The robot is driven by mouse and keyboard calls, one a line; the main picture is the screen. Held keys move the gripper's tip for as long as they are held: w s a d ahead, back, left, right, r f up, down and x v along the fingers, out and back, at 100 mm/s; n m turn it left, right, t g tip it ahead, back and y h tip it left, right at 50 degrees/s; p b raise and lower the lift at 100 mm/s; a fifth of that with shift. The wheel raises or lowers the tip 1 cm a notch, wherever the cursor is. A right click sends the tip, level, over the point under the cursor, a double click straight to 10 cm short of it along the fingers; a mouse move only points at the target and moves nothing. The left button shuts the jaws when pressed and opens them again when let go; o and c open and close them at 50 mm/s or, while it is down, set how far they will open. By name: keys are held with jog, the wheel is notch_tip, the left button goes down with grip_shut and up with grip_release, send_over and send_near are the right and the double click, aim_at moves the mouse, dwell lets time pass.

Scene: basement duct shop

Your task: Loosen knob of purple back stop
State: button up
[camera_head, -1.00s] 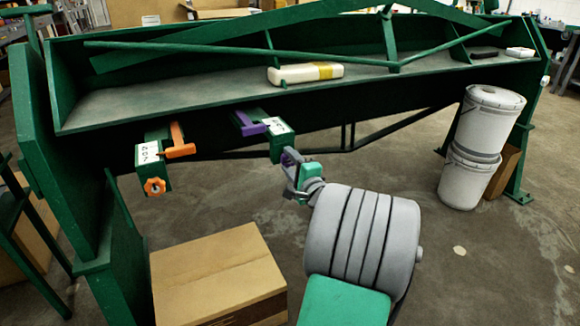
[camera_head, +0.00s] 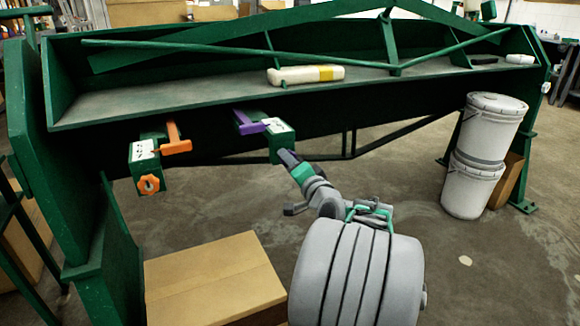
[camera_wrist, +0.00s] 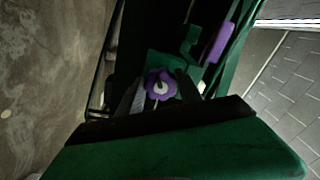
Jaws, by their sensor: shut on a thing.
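The purple back stop (camera_head: 247,124) is mounted on a green block (camera_head: 281,140) with a white label, under the front edge of the green machine. Its purple knob (camera_wrist: 160,85) with a pale centre shows in the wrist view, between my two fingers. My gripper (camera_head: 289,160) reaches up to the front of that block and is shut on the knob. In the head view the knob is hidden behind my fingers. The purple stop bar also shows in the wrist view (camera_wrist: 221,41), beyond the block.
An orange back stop (camera_head: 173,138) with an orange knob (camera_head: 149,185) sits to the left. A cardboard box (camera_head: 213,272) stands below. Stacked white buckets (camera_head: 489,128) stand at right. A pale bottle with a yellow band (camera_head: 306,75) lies on the machine's shelf.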

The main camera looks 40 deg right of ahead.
dwell(0.4)
jog(key=o, duration=1.3)
jog(key=p+v, duration=0.1)
jog(key=v, duration=0.6)
jog(key=shift+s+a+p, duration=0.15)
jog(key=shift+s+p, duration=0.15)
jog(key=shift+s, duration=0.1)
